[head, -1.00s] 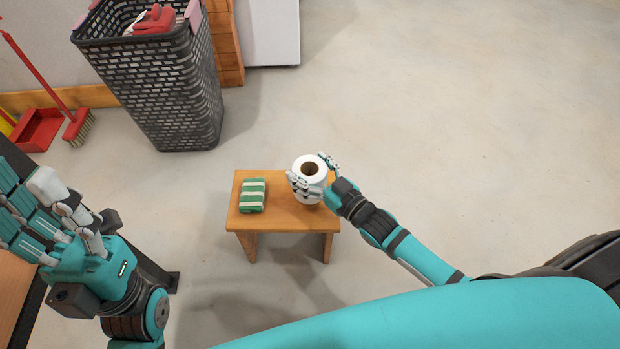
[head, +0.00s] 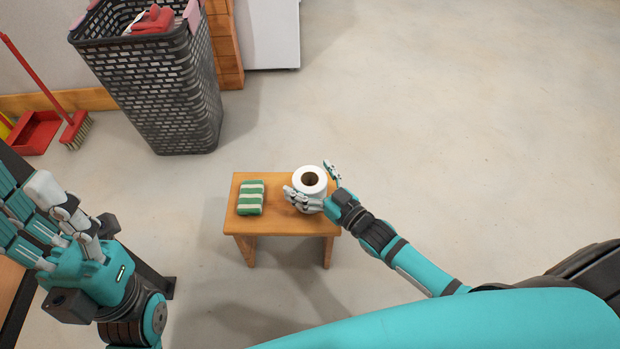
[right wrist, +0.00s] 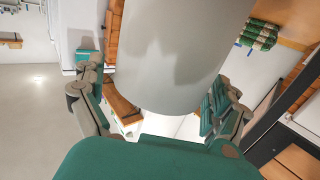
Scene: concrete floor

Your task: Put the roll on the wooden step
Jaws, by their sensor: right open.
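The white roll (head: 311,174) stands upright on the right part of the wooden step (head: 270,228). In the right wrist view the roll (right wrist: 178,55) is a large grey-white cylinder close to the camera. My right gripper (head: 311,183) is around the roll, with fingers on its left and the thumb on its right. Its fingers are spread, and in the right wrist view (right wrist: 160,95) they stand apart from the roll's sides. The roll's lower part is partly hidden behind the fingers. My left gripper (head: 62,228) is open and empty at the far left, away from the step.
A green-and-white striped folded cloth (head: 250,197) lies on the step's left part. A dark basket (head: 155,95) with red items stands behind. A red dustpan (head: 33,133) and broom (head: 76,130) are at left. The floor to the right is clear.

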